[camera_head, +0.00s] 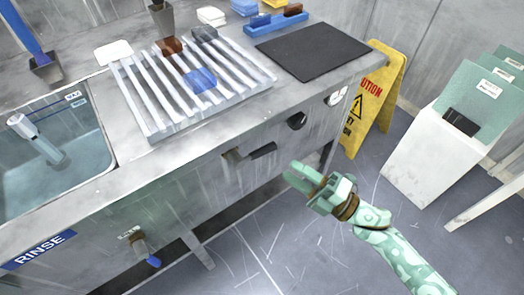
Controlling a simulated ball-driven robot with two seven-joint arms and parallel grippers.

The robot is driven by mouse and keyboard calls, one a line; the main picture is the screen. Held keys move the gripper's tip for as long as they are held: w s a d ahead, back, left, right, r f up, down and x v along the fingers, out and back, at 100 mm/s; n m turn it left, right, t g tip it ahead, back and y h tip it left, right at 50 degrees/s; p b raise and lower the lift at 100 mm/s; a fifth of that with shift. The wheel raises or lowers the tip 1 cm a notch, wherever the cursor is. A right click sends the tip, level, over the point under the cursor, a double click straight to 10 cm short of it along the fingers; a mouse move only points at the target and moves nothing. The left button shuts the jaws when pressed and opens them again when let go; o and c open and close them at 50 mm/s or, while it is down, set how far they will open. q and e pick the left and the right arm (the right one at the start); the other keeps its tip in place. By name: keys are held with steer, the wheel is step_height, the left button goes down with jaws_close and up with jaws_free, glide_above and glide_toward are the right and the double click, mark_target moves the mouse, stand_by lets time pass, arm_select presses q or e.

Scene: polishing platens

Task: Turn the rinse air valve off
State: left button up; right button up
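A valve (141,248) with a brass-coloured body and a blue handle (153,261) is on the front of the steel bench, under the sink and near the blue RINSE sign (40,250). A small label above it is too small to read surely. Another fitting with a black lever (263,151) sits farther right on the bench front, the lever nearly level. My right gripper (298,177) is in front of the bench, right of and below the black lever, apparently touching nothing. Its finger gap is unclear. My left gripper is not in view.
A black round knob (297,120) is on the bench front. The sink (50,150), a ribbed rack (150,125) and a black mat (320,50) are on top. A yellow caution sign (375,95) and a white box (425,155) stand right. Floor (270,245) before the bench is clear.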

mark_target(262, 151)
steer(key=b+x, duration=0.1)
steer(key=x, duration=0.8)
steer(key=shift+w+a, duration=0.25)
steer(key=shift+a, duration=0.05)
steer(key=shift+r, duration=0.1)
steer(key=shift+c, duration=0.3)
jaws_close()
